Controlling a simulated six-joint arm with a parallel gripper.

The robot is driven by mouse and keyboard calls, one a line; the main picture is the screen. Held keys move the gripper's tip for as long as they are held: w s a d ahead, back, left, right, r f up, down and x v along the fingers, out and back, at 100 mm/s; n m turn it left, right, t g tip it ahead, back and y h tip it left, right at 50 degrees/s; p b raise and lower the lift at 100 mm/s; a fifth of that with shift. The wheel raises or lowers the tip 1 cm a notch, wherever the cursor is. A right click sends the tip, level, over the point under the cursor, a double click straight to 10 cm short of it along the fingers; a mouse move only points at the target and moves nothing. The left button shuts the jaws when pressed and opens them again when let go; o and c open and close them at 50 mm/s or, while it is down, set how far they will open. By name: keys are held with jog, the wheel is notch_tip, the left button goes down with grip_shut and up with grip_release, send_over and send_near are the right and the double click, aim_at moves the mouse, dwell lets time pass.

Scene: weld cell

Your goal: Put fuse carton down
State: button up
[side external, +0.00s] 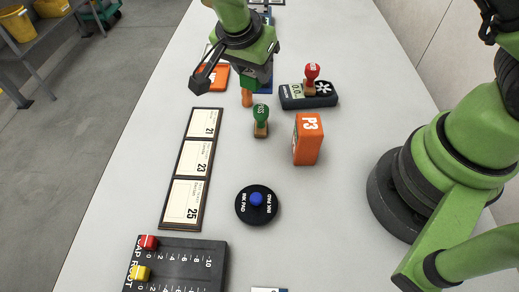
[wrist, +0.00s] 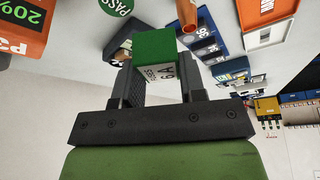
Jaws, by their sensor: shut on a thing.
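My gripper (side external: 258,76) is over the far part of the table in the side external view. It is shut on a green carton with a white label, which I take to be the fuse carton (wrist: 156,47). The carton sits between the two dark fingers in the wrist view (wrist: 158,82), its green face and part of the label showing. In the side external view the carton is mostly hidden by the gripper and its dark green blends in. Its height above the table is hard to tell.
An orange P3 carton (side external: 307,140), a green-handled stamp (side external: 261,118) and a black block with a red stamp (side external: 308,95) stand nearby. An orange tray (side external: 217,78) lies left of the gripper. A numbered board (side external: 190,165) and a round ink pad (side external: 257,205) lie nearer.

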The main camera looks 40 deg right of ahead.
jog(key=s+a+m+g, duration=0.1)
jog(key=s+a+m, duration=0.2)
jog(key=s+a, duration=0.45)
jog(key=shift+m, duration=0.3)
jog(key=f, duration=0.1)
jog(key=s+f, duration=0.1)
jog(key=f, duration=0.2)
jog(key=shift+s+d+f, duration=0.15)
jog(key=shift+d+f, duration=0.1)
jog(key=shift+d, duration=0.1)
jog(key=shift+f, duration=2.35)
jog(key=shift+f, duration=0.1)
jog(key=o, duration=0.9)
